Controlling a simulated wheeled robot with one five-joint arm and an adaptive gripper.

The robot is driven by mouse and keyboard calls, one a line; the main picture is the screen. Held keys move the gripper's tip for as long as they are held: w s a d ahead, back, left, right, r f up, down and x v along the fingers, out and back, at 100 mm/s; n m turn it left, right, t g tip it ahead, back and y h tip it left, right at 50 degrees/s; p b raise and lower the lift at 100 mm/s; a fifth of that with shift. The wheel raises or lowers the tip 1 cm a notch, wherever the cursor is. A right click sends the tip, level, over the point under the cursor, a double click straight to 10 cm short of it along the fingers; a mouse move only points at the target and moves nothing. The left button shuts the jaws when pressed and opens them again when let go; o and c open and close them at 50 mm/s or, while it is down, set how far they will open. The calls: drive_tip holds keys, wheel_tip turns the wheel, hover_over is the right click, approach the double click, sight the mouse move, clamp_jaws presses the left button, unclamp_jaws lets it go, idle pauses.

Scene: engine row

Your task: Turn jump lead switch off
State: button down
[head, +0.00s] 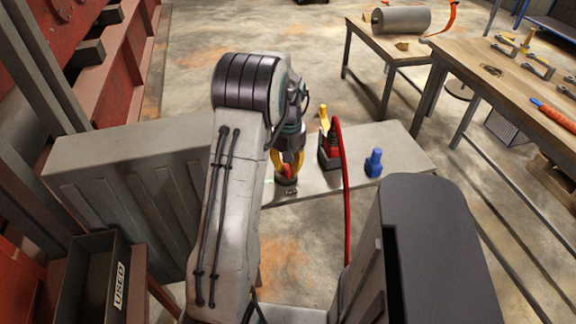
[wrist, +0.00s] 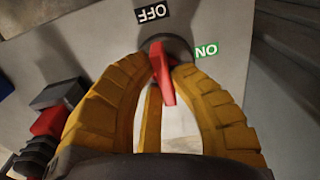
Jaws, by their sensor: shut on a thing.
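The jump lead switch has a red handle (wrist: 162,72) on a dark round base (wrist: 178,46), on a grey top. A black OFF label (wrist: 153,12) lies beyond the base and a green ON label (wrist: 206,50) lies to its right. The handle's far end points up the picture, nearer OFF than ON. My gripper (wrist: 162,68) has its yellow fingers closed around the handle from both sides. In the head view my gripper (head: 287,166) is over the switch's dark base (head: 286,181), and my arm hides part of the area.
On the same grey top (head: 405,150), a black and red clamp-like item (head: 329,148) stands right of the switch, with a red cable (head: 346,200) and a blue item (head: 374,163) near it. Wooden tables (head: 510,75) with tools stand right. A USED bin (head: 88,280) is at lower left.

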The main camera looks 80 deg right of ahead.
drive_tip(key=shift+a+f, duration=0.1)
idle(0.3)
drive_tip(key=c, duration=1.1)
unclamp_jaws()
wheel_tip(320, 180, up, 12)
drive_tip(key=shift+r, duration=0.1)
idle(0.4)
